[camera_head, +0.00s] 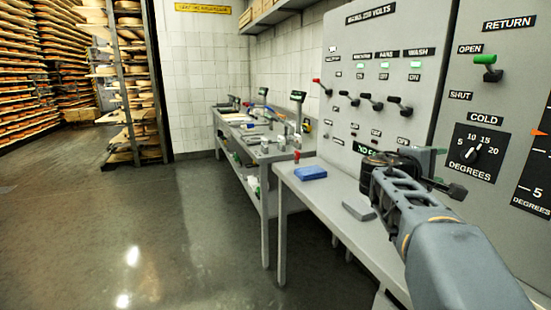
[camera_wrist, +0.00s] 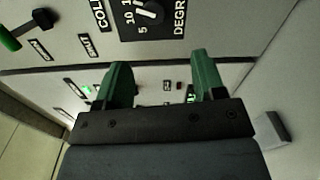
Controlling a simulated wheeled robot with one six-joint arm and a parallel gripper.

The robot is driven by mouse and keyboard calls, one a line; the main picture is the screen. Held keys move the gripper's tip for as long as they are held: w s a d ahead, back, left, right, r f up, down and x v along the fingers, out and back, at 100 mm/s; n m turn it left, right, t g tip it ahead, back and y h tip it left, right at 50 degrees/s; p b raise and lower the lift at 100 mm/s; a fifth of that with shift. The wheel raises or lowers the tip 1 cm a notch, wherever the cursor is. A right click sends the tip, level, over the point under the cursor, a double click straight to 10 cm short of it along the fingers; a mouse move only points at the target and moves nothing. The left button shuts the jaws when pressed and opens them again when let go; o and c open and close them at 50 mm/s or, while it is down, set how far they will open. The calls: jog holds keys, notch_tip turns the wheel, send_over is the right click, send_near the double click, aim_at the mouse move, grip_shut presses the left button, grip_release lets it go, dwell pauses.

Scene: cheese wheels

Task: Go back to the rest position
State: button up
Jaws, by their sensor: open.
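My gripper (camera_head: 447,170) is in front of the grey control panel (camera_head: 455,45), near the cold dial (camera_head: 470,152), in the head view. In the wrist view my gripper (camera_wrist: 161,72) has its two green fingers apart with nothing between them. The cold dial (camera_wrist: 150,12) shows beyond the fingertips there, with the green-handled lever (camera_wrist: 10,40) at the upper left. In the head view the green-handled lever (camera_head: 487,66) stands between the open and shut labels. I cannot tell the exact gap between the fingers and the panel.
A left panel section carries a red-handled lever (camera_head: 322,87) and several black levers. Below it, a grey bench (camera_head: 325,192) bears a blue block (camera_head: 310,173) and a grey block (camera_head: 358,208). A farther bench stands along the wall. Cheese shelves (camera_head: 25,75) fill the left; the floor between is open.

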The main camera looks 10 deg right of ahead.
jog(key=s+a+f+m+g+y+p, duration=0.1)
jog(key=s+a+f+m+y+p, duration=0.35)
jog(key=a+f+y, duration=0.85)
jog(key=s+a+r+y+p, duration=0.1)
jog(key=s+a+y+p, duration=0.1)
jog(key=s+a+p, duration=0.2)
jog(key=s+a+r+y+p, duration=0.1)
jog(key=s+a+y+p, duration=0.1)
jog(key=s+a+p, duration=0.3)
jog(key=shift+s+a+p, duration=0.15)
jog(key=shift+a+p, duration=1.9)
jog(key=shift+a, duration=0.6)
